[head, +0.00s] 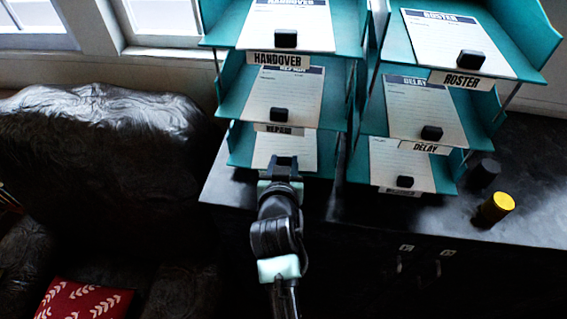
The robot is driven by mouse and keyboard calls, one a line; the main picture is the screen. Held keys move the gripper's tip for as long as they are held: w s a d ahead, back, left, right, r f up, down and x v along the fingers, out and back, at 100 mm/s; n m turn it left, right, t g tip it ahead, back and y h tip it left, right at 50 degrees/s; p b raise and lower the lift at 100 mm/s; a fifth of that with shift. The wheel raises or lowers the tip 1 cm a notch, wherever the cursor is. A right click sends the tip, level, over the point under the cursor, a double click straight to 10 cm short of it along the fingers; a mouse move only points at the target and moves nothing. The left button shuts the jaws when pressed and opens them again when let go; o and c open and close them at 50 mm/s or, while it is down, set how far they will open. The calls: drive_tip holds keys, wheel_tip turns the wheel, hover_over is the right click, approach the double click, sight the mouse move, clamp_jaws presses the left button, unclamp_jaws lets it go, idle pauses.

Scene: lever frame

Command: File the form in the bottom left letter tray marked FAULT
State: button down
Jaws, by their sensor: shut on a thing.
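The bottom left letter tray (240,151) is teal and stands at the foot of the left stack. A white form (268,148) shows inside it, partly under the tray above. My gripper (284,162) is at this tray's front, shut on the form at its near edge. The gripper covers the grip spot and the place where the tray's label would be, so no FAULT marking is readable. I cannot tell whether the form rests on the tray floor.
Above are trays labelled REPAIR (279,129) and HANDOVER (278,60), each with a form. The right stack has ROSTER (462,80) and DELAY (424,147) trays. A yellow cylinder (496,207) and dark cylinder (485,173) stand right. A dark armchair (100,130) is left.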

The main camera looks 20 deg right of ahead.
drive_tip(key=shift+f+b, duration=0.55)
drive_tip(key=shift+f, duration=0.05)
idle(0.3)
drive_tip(key=shift+c, duration=1.9)
unclamp_jaws()
drive_tip(key=b+v, duration=0.3)
drive_tip(key=v, duration=1)
drive_tip(key=w+a+r+n+t+y, duration=0.1)
drive_tip(key=w+a+r+t, duration=0.15)
drive_tip(key=r, duration=0.65)
drive_tip(key=w+a+r+t, duration=0.1)
drive_tip(key=a+r+t, duration=0.15)
drive_tip(key=r, duration=0.55)
drive_tip(key=w+a+r+n+t+y, duration=0.1)
drive_tip(key=w+a+r+t, duration=0.15)
drive_tip(key=r, duration=0.65)
drive_tip(key=s+a+r+n+t+y, duration=0.1)
drive_tip(key=s+a+r+t+y, duration=0.1)
drive_tip(key=r, duration=0.8)
drive_tip(key=s+a+r+n+t+y, duration=0.2)
drive_tip(key=s+r+t, duration=0.4)
drive_tip(key=r, duration=0.4)
drive_tip(key=shift+s+a+r+n, duration=0.3)
drive_tip(key=shift+s+a+r, duration=0.05)
drive_tip(key=shift+s+a, duration=0.5)
